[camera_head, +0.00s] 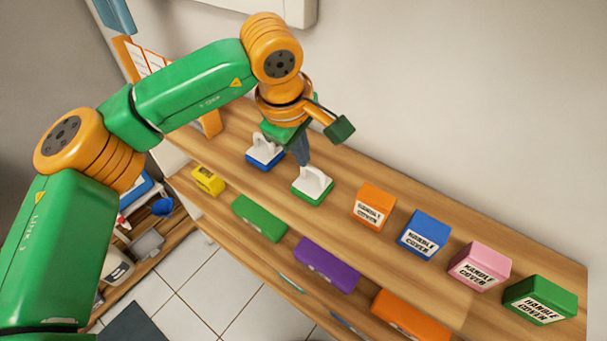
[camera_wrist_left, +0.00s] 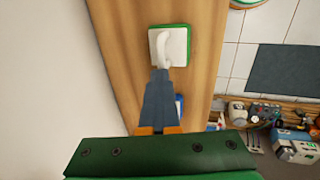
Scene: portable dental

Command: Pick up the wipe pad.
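Two white pads with upright white loop handles stand on the upper wooden shelf. One has a green base (camera_head: 313,192), the other a blue base (camera_head: 262,160). I cannot tell from looks which is the wipe pad. My left gripper (camera_head: 302,160) points down with its grey fingertips close to the green-based pad's handle. In the left wrist view, the fingertips (camera_wrist_left: 161,74) meet the end of that handle on the green-based pad (camera_wrist_left: 183,47); whether they touch is unclear. The fingers overlap in view, so their gap is hidden. The blue-based pad (camera_wrist_left: 179,106) is partly behind them. My right gripper is out of view.
An orange box (camera_head: 373,206), a blue box (camera_head: 424,236), a pink box (camera_head: 480,266) and a green box (camera_head: 540,299) line the shelf to the right. A lower shelf holds a yellow item (camera_head: 208,180), a green block (camera_head: 259,219) and a purple block (camera_head: 327,265). A wall rises behind.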

